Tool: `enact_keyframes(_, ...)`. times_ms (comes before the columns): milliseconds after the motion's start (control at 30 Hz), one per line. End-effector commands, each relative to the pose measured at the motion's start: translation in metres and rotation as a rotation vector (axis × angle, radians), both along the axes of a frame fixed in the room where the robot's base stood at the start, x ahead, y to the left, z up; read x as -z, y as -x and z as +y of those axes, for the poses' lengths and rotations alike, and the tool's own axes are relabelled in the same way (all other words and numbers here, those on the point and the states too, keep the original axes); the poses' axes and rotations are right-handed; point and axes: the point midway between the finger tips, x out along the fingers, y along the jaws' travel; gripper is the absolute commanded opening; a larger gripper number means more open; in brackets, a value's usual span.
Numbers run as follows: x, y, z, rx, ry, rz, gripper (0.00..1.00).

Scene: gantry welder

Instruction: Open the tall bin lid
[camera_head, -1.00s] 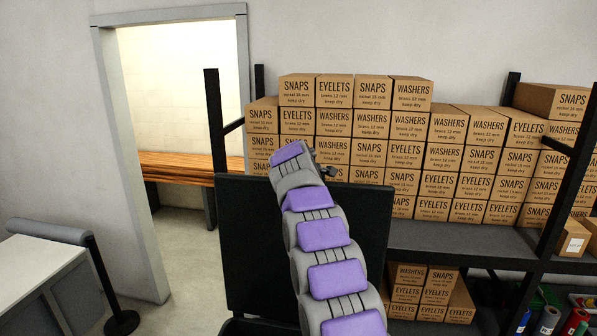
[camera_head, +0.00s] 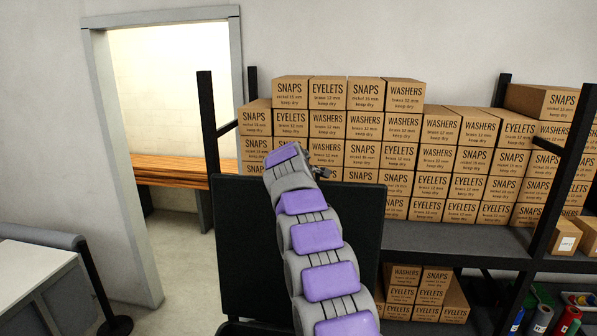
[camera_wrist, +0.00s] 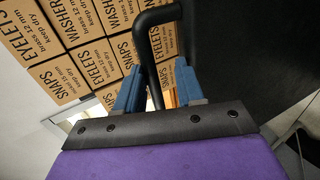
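The bin lid (camera_head: 240,250) is a large black panel standing about upright behind my arm in the head view. A dark bin rim (camera_head: 240,328) shows at the bottom edge; the rest of the bin is out of view. In the wrist view the lid is the dark surface (camera_wrist: 235,45) at the upper right, with a black bent bar handle (camera_wrist: 155,45). My gripper (camera_wrist: 160,66) has two blue fingers standing apart, with the handle bar passing between them. A gap shows beside the bar. In the head view my gripper (camera_head: 320,172) is mostly hidden at the arm's far end.
Several stacked cardboard boxes (camera_head: 400,155) fill a dark shelf (camera_head: 450,240) behind the lid. Black shelf posts (camera_head: 207,140) rise near the lid. A doorway with a wooden bench (camera_head: 180,170) is at left. A white-topped counter (camera_head: 25,270) and a black stand (camera_head: 100,290) are at lower left.

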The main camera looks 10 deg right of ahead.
Motion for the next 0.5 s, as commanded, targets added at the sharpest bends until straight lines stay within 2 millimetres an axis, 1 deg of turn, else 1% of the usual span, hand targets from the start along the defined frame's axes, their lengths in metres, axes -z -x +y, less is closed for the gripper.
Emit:
enact_keyframes(167, -0.003, 0.007, 0.003, 0.0, 0.0, 0.0, 0.37)
enact_keyframes(500, -0.021, 0.039, 0.017, -0.001, 0.001, -0.001, 0.37)
